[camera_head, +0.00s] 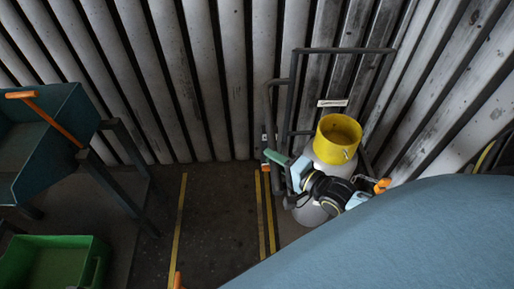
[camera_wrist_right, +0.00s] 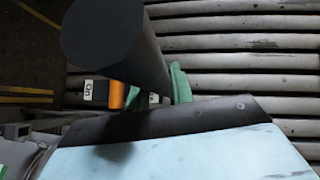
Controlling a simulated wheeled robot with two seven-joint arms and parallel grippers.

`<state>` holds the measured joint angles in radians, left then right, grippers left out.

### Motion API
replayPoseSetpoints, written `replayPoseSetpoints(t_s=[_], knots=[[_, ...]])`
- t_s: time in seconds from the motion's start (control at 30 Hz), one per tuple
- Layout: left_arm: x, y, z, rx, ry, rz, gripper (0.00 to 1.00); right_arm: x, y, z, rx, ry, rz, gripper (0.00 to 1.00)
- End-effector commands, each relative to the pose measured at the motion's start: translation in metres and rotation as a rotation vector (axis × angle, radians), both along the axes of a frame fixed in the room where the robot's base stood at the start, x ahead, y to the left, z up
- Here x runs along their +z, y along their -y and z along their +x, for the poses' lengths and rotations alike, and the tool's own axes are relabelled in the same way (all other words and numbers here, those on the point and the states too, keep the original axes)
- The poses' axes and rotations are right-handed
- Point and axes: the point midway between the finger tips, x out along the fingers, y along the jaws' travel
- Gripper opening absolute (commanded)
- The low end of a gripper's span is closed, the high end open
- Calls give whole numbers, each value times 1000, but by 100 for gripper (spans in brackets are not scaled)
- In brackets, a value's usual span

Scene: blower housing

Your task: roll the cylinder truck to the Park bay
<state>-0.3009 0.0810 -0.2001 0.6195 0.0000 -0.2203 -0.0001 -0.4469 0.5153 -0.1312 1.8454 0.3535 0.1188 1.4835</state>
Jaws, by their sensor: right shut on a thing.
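The cylinder truck (camera_head: 292,100) is a dark tube frame that stands upright against the ribbed wall, right of centre in the head view. It carries a grey cylinder with a yellow collar (camera_head: 337,140). My right gripper (camera_head: 272,157), with green fingers, is at the left side of the frame and shut on its dark handle. In the right wrist view the handle (camera_wrist_right: 110,40) is a thick dark bar beside the green fingers (camera_wrist_right: 180,85). My wrist hides part of the cylinder. Yellow floor lines (camera_head: 177,235) bound an empty strip left of the truck; no Park label is readable.
A blue bin cart (camera_head: 60,130) with an orange handle stands at the left. A green crate (camera_head: 95,262) is at the lower left. A large rounded blue surface (camera_head: 410,240) covers the lower right. The ribbed wall closes off the back.

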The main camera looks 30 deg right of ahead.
Motion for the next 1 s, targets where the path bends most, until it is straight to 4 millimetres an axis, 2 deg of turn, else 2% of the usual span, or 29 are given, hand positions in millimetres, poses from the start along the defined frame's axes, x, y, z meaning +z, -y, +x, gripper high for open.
replayPoseSetpoints(t_s=[0.1, 0.3, 0.8, 0.83, 1.0], knots=[[4, 0, 0, 1, -1, 0, 45, 1, 13, -6, -1, 0, -2, 0], [6, 0, 0, 1, -1, 0, 45, 1, 24, -13, -1, 1, -1, 0], [7, 0, 0, 1, 0, 0, 45, 1, 30, -15, -2, 3, -2, 0], [7, 0, 0, 1, 0, 0, 45, 1, 30, -15, -4, 2, -2, 25], [7, 1, 0, 1, 1, 0, 45, 0, 29, -15, -2, 2, -1, 45]])
